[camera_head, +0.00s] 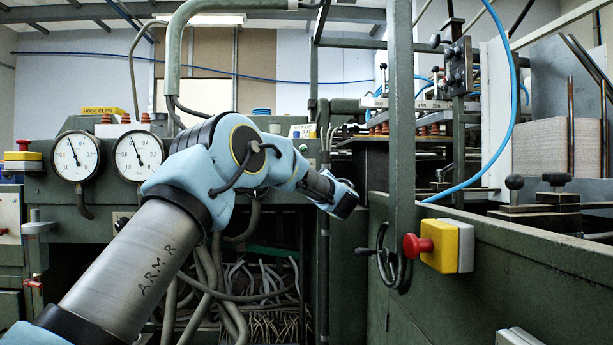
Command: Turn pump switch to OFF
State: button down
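My arm reaches from the lower left toward the middle. Its end, my gripper (341,199), is dark and light blue and hangs in front of the machine, left of the green post. Its fingers are too small and dark to tell open from shut. I see nothing held in it. No label reading pump or OFF can be read. A small dark knob on a pale plate (122,221) sits below the right gauge, partly hidden by my arm; I cannot tell whether it is the pump switch or how it is turned.
Two round gauges (76,156) stand at the left, beside a red button on a yellow box (23,156). Another red button on a yellow box (440,246) sticks out from the green panel (530,285) at right. Cables (262,290) fill the opening under my arm.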

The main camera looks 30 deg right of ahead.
dwell(0.4)
jog(key=c, duration=0.9)
grip_release()
jog(key=b+v, duration=0.1)
jog(key=v, duration=0.9)
jog(key=shift+s, duration=0.4)
